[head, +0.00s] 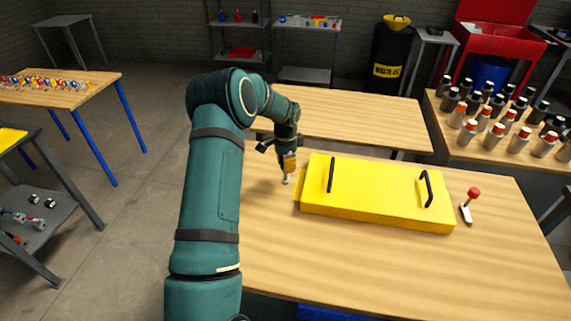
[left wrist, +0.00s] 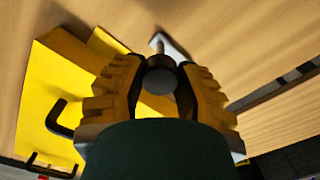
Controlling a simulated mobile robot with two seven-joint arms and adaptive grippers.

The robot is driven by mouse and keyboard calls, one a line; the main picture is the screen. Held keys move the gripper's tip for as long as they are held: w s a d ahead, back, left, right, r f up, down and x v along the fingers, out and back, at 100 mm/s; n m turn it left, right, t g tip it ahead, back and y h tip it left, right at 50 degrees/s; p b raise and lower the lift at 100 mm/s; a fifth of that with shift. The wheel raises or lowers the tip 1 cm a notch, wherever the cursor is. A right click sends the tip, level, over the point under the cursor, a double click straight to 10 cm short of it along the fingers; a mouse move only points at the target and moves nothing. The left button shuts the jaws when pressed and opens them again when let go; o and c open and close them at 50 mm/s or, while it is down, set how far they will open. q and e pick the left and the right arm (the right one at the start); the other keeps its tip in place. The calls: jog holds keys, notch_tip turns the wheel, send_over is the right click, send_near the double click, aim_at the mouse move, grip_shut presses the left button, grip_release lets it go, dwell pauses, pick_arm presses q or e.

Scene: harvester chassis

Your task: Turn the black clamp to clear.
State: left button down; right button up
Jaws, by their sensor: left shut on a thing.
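My left gripper (head: 288,167) reaches down beside the left end of the yellow cover, its orange-brown fingers pointing at the table. In the left wrist view the left gripper (left wrist: 160,85) is shut on the dark round knob of the black clamp (left wrist: 162,77), with a finger on each side. The clamp's pale metal base (left wrist: 172,46) shows beyond the knob. In the head view only a small pale part of the black clamp (head: 286,180) shows under the fingers; the knob is hidden there. Its exact turn is hard to tell. My right gripper is not in view.
The yellow cover (head: 375,195) with two black handles lies on the wooden table just right of the gripper. A red-knobbed clamp (head: 468,206) stands past its right end. Bottles (head: 495,135) crowd the right-hand table. The front of the work table (head: 380,270) is clear.

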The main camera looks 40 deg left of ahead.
pick_arm(q)
jog(key=shift+d+f, duration=0.1)
dwell(0.3)
jog(key=c, duration=0.6)
grip_release()
jog(key=shift+r, duration=0.2)
notch_tip(320, 180, up, 12)
jog(key=shift+f, duration=0.15)
